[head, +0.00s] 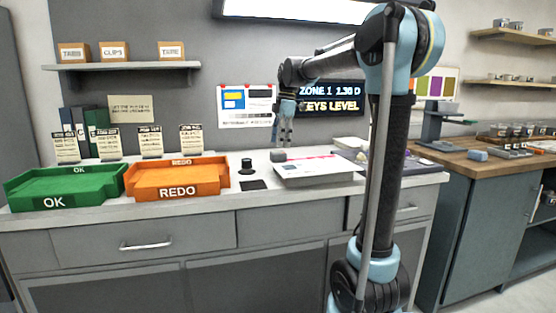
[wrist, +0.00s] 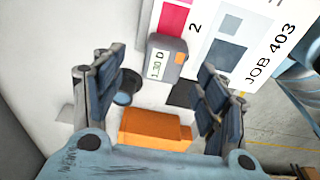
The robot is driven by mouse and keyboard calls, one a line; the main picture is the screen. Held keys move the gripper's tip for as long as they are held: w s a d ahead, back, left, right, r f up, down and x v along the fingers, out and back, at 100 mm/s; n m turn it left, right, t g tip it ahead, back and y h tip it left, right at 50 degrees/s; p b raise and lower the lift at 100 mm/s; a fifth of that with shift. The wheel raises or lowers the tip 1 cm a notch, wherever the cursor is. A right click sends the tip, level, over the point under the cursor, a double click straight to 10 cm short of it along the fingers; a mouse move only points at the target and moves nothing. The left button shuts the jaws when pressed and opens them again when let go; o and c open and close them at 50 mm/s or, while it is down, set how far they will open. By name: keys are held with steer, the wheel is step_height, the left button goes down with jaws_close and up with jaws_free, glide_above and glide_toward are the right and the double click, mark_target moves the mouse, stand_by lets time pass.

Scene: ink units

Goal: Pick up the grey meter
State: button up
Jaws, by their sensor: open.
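The grey meter (head: 278,155) is a small block on the pale counter, at the left back edge of the printed sheet stack. In the wrist view the meter (wrist: 166,58) has a white "1.30 D" label and a small orange patch. It lies beyond and between the fingers. My gripper (head: 285,138) hangs above the meter, pointing down. I see no contact with the meter.
The printed "JOB 403" sheet (wrist: 235,45) lies beside the meter. A black round item (head: 247,166) and a black square pad (head: 253,184) are to its left. The orange REDO tray (head: 176,192) and green OK tray (head: 55,202) stand farther left. A wall sign (head: 330,98) is behind.

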mark_target(278, 152)
steer(key=shift+s+a+f, duration=0.15)
steer(key=shift+f, duration=0.75)
steer(key=shift+s+a+f, duration=0.1)
steer(key=shift+a+f, duration=0.05)
steer(key=shift+f, duration=0.7)
steer(key=shift+s+a+f, duration=0.15)
steer(key=shift+f, duration=0.75)
steer(key=c, duration=1.3)
steer(key=shift+r, duration=0.1)
